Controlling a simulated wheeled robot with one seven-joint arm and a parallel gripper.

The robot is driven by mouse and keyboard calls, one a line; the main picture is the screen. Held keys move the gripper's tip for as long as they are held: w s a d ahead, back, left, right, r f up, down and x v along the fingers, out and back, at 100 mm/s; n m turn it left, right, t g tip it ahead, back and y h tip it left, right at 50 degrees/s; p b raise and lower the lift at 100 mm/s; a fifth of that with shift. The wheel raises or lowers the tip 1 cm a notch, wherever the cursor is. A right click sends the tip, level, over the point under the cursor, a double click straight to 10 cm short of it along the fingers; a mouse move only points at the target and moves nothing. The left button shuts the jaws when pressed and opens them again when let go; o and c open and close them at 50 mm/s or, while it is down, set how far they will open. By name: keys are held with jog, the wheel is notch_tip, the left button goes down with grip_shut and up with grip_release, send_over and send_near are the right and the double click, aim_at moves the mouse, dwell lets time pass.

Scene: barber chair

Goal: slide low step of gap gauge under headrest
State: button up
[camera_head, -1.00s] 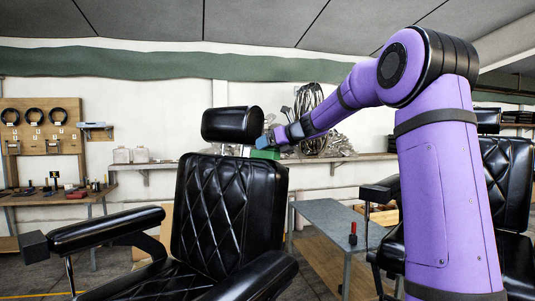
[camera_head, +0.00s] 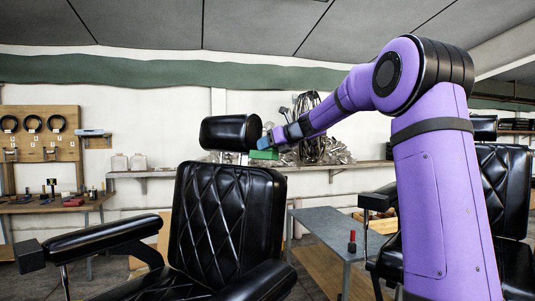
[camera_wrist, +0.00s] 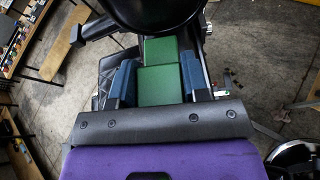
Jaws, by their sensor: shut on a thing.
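The gap gauge (camera_wrist: 161,86) is a green stepped block with a nearer raised step and a farther lower step (camera_wrist: 160,48). My gripper (camera_wrist: 158,80) is shut on it, a blue finger on each side. In the head view, my gripper (camera_head: 272,139) is just right of the black headrest (camera_head: 226,133), with the green gauge (camera_head: 263,154) near its lower right edge. In the wrist view the headrest (camera_wrist: 155,10) covers the top, and the low step's far end meets its edge. I cannot tell how far it reaches underneath, or whether they touch.
The black quilted backrest (camera_head: 228,215) stands below the headrest, with an armrest (camera_head: 95,234) at left. A grey table (camera_head: 335,230) and a second black chair (camera_head: 505,190) are at right. A wall shelf (camera_head: 350,165) with wire and crumpled foil lies behind my gripper.

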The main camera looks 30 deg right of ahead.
notch_tip(320, 180, up, 25)
send_over(274, 152)
jog(key=w+d, duration=0.2)
jog(key=d, duration=0.1)
jog(key=shift+n+y, duration=0.3)
notch_tip(274, 152, down, 21)
jog(key=shift+s, duration=0.15)
jog(key=shift+f, duration=0.1)
jog(key=shift+w+a+f, duration=0.1)
jog(key=shift+a+f, duration=0.15)
jog(key=shift+f, duration=0.75)
jog(key=shift+w+a+f, duration=0.1)
jog(key=shift+a+f, duration=0.1)
jog(key=shift+f, duration=0.85)
jog(key=shift+a+f, duration=0.25)
jog(key=shift+f, duration=0.75)
jog(key=shift+w+a, duration=0.45)
jog(key=shift+w, duration=0.55)
jog(key=shift+w+a, duration=0.4)
jog(key=shift+w, duration=0.6)
jog(key=shift+w+a, duration=0.45)
jog(key=shift+w, duration=0.55)
